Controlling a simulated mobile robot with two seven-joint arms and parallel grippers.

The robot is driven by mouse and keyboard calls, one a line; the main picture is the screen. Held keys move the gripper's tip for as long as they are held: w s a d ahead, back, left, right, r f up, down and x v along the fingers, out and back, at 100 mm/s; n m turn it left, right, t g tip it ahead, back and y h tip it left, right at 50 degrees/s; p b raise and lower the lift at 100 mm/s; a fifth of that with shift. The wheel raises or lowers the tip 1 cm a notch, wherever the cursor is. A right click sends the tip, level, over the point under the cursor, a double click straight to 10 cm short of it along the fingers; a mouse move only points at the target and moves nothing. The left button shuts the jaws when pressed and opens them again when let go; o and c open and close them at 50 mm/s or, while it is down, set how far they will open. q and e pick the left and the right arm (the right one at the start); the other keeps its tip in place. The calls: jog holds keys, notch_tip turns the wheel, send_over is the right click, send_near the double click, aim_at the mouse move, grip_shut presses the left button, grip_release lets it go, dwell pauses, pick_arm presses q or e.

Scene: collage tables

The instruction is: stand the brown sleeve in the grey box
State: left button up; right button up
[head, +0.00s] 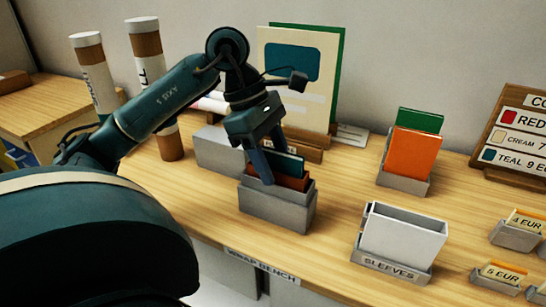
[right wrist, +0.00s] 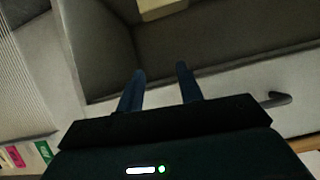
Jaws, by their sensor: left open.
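A brown sleeve (head: 292,180) stands upright in the open grey box (head: 275,210) at the middle of the bench, in the head view. A dark teal sleeve (head: 290,162) stands just behind it. My left gripper (head: 267,182) points down at the box, open, with a fingertip overlapping the brown sleeve's left part. I cannot tell whether it touches the sleeve. The box walls hide the sleeve's lower part. My right gripper (right wrist: 160,70) shows in the right wrist view, fingers apart and nothing between them, away from the bench top items.
A holder labelled SLEEVES (head: 388,268) with white sleeves stands at front right. Another grey box (head: 403,184) holds orange and green cards. A closed-looking grey block (head: 218,150) sits left of the middle box. Tall tubes (head: 146,60) stand at back left. Price-card holders line the right.

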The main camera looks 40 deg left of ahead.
pick_arm(q)
jog(key=shift+r, duration=0.1)
jog(key=p+v, duration=0.3)
jog(key=v, duration=1)
pick_arm(e)
jog(key=shift+y, duration=0.4)
jog(key=r, duration=0.1)
jog(key=a+r, duration=0.1)
jog(key=r, duration=0.3)
jog(key=shift+s+a+r, duration=0.1)
jog(key=shift+a+r, duration=0.15)
